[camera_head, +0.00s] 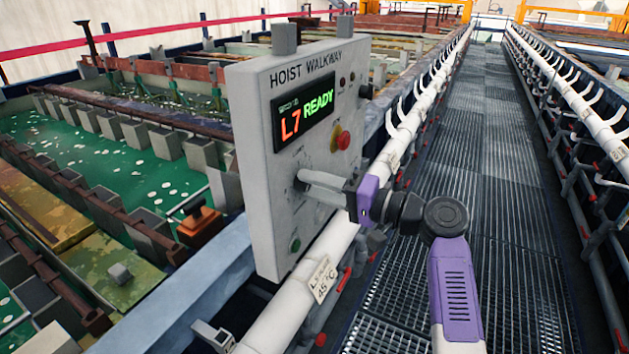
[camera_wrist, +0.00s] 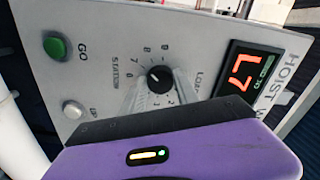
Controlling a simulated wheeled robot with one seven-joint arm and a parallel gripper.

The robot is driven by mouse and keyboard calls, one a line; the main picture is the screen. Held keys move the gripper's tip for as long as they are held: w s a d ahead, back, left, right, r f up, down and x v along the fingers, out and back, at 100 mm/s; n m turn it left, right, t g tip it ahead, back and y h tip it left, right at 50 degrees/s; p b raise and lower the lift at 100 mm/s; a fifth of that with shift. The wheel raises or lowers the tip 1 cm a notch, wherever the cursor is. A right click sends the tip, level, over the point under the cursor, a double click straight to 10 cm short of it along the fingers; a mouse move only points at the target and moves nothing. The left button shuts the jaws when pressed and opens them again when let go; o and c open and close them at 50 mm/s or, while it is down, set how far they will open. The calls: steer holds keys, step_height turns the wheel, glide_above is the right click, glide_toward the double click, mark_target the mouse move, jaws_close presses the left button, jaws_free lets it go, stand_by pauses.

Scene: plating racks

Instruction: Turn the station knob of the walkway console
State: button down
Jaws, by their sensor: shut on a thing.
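The walkway console (camera_head: 270,200) is a grey upright panel marked HOIST WALKWAY. Its display (camera_head: 305,115) reads L7 READY; L7 also shows in the wrist view (camera_wrist: 241,73). The station knob (camera_wrist: 159,79) is small, round and black, set in a ring of numbers with STATION beside it. A small light mark shows on the knob, but I cannot tell exactly which number it points to. My gripper (camera_head: 303,179) is at the panel, its pale fingers shut on the knob. In the head view the fingers hide most of the knob.
A green GO button (camera_wrist: 55,46) and a pale button (camera_wrist: 73,109) lie near the knob. A red mushroom button (camera_head: 343,140) sits above it. A white pipe (camera_head: 335,243) runs below the console. The grated walkway (camera_head: 490,200) is clear; green tanks (camera_head: 90,145) lie left.

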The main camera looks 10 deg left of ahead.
steer(key=shift+d+m+p, duration=0.1)
steer(key=shift+m+p, duration=2.15)
steer(key=shift+m, duration=2.75)
steer(key=c, duration=0.9)
jaws_free()
steer(key=shift+r, duration=0.1)
